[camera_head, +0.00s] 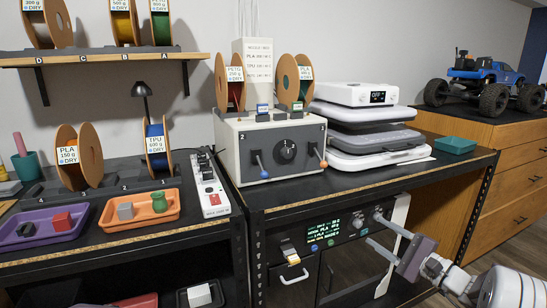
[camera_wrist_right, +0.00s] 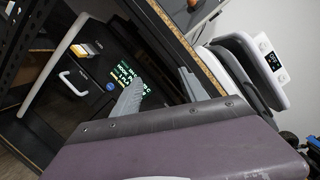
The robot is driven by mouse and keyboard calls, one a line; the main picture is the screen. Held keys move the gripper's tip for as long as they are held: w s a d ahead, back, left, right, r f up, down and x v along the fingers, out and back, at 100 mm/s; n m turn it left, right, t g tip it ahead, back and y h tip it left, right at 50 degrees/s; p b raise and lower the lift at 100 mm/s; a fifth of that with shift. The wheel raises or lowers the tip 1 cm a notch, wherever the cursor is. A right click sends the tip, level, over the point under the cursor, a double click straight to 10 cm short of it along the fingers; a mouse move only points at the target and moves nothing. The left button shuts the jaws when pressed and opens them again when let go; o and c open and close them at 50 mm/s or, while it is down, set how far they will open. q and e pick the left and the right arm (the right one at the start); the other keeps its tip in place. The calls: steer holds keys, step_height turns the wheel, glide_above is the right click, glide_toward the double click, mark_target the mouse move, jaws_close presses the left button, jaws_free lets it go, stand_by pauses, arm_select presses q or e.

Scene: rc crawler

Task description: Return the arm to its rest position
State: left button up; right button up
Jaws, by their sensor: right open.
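My right arm (camera_head: 450,278) comes in from the lower right in the head view. Its gripper (camera_head: 373,228) is open, with two grey fingers spread and nothing seen between them. The fingers point left toward the front of a black machine (camera_head: 335,262) with a green-lit display under the right workbench. In the right wrist view the open gripper (camera_wrist_right: 158,88) shows two grey fingers, with the machine's display (camera_wrist_right: 128,78) behind them. Whether a finger touches the machine cannot be told. My left arm and left gripper are not in view.
The right workbench (camera_head: 290,207) carries a spool box (camera_head: 270,150), a stacked white device (camera_head: 365,125) and a teal tray (camera_head: 455,145). The left bench holds purple (camera_head: 40,240) and orange (camera_head: 113,222) trays. A wooden drawer cabinet (camera_head: 510,190) stands right; floor shows near it.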

steer(key=s+a+r+n+g+y+p, duration=0.1)
steer(key=s+a+r+n+g+p, duration=0.35)
steer(key=a+r+p, duration=0.5)
steer(key=s+a+r+n+g+y+p, duration=0.25)
steer(key=s+a+r+g+p, duration=0.35)
steer(key=a, duration=0.6)
steer(key=s+a+f+n+g+h+p, duration=0.2)
steer(key=s+n+g+h+p, duration=0.4)
steer(key=s+p, duration=0.7)
arm_select(q)
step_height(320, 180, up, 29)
steer(key=b, duration=0.1)
arm_select(e)
steer(key=s+d+f+n+t+h, duration=0.1)
steer(key=d+f+h, duration=0.1)
steer(key=d+h, duration=0.2)
steer(key=s+d+f+n+t+h, duration=0.1)
steer(key=s+d+f+n+h, duration=0.1)
steer(key=d, duration=0.6)
steer(key=shift+s+f+n+h, duration=0.3)
steer(key=shift+f+h, duration=0.55)
